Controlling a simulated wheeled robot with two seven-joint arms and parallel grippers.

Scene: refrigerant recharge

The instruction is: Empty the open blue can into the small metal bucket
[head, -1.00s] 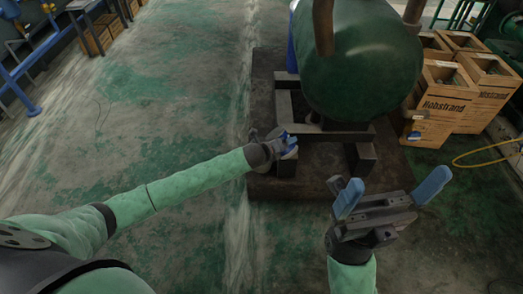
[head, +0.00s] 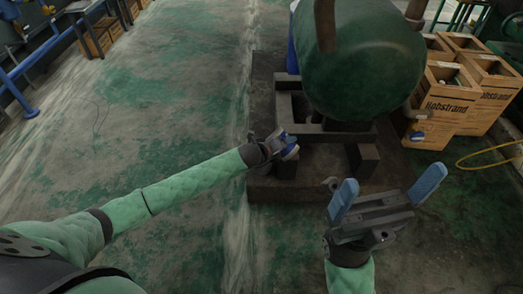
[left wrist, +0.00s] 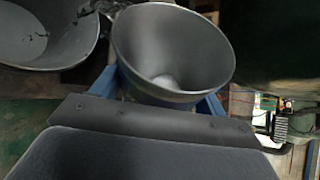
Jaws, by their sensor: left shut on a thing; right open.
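My left gripper (head: 284,145) is shut on the blue can (left wrist: 172,55) above the dark platform. In the left wrist view the can's round open mouth faces the camera, between the blue fingers. Its inside is grey with a pale patch at the bottom. A grey metal bucket (left wrist: 45,62) shows at the left of that view, beside the can, with dark marks inside; its left part is cut off. I cannot make out the bucket clearly in the head view. My right gripper (head: 386,202) is open and empty, low at the right, its blue fingers wide apart.
A large green tank (head: 362,65) on a dark frame stands on the platform (head: 262,187), just beyond my left gripper. Wooden crates (head: 445,100) stand at the right, near a yellow hose (head: 490,152).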

